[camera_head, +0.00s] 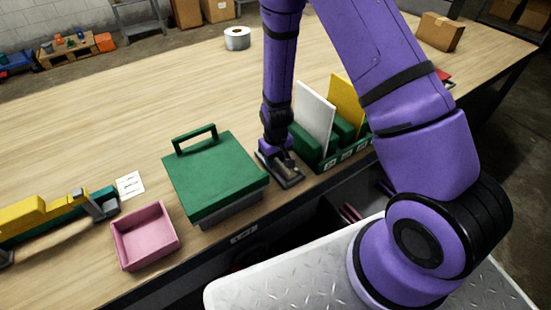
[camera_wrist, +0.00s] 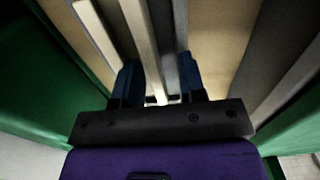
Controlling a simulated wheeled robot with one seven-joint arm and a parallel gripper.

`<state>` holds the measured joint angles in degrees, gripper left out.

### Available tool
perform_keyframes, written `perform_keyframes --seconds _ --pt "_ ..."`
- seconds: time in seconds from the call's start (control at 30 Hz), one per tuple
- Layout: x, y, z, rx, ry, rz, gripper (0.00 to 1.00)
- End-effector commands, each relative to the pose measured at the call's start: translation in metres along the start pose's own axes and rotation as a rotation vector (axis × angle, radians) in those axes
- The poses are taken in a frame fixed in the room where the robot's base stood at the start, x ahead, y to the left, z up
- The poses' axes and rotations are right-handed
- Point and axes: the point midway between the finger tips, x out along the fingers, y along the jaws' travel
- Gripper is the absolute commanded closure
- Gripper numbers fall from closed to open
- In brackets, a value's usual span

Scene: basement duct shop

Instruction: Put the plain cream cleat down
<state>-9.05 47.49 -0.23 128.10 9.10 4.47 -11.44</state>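In the wrist view, my gripper (camera_wrist: 160,85) points down with its two blue fingers spread apart. A plain cream strip (camera_wrist: 142,40), which looks like the cleat, runs lengthwise between the fingers, with visible gaps on both sides. A dark grey strip (camera_wrist: 166,35) lies beside it. Another pale strip (camera_wrist: 95,28) is to the left. In the head view, my gripper (camera_head: 281,172) is low at the bench's front edge, between the green-lidded box and the green rack. The cleat cannot be made out there.
The green-lidded box (camera_head: 212,172) stands left of my gripper. The green rack (camera_head: 326,150) with a white and a yellow panel stands close on its right. A pink tray (camera_head: 145,237) and a white card (camera_head: 130,185) are farther left. The bench (camera_head: 150,100) behind is mostly clear.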

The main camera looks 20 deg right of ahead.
Motion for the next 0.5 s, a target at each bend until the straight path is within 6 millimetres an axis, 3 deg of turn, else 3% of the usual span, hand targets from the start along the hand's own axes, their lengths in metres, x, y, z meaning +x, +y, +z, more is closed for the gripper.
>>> perform_keyframes --seconds 0.17,0.5 --pt "-0.007 0.0 0.0 0.0 0.002 0.0 0.62" --pt "-0.06 0.0 -0.001 0.001 0.005 0.001 0.62"
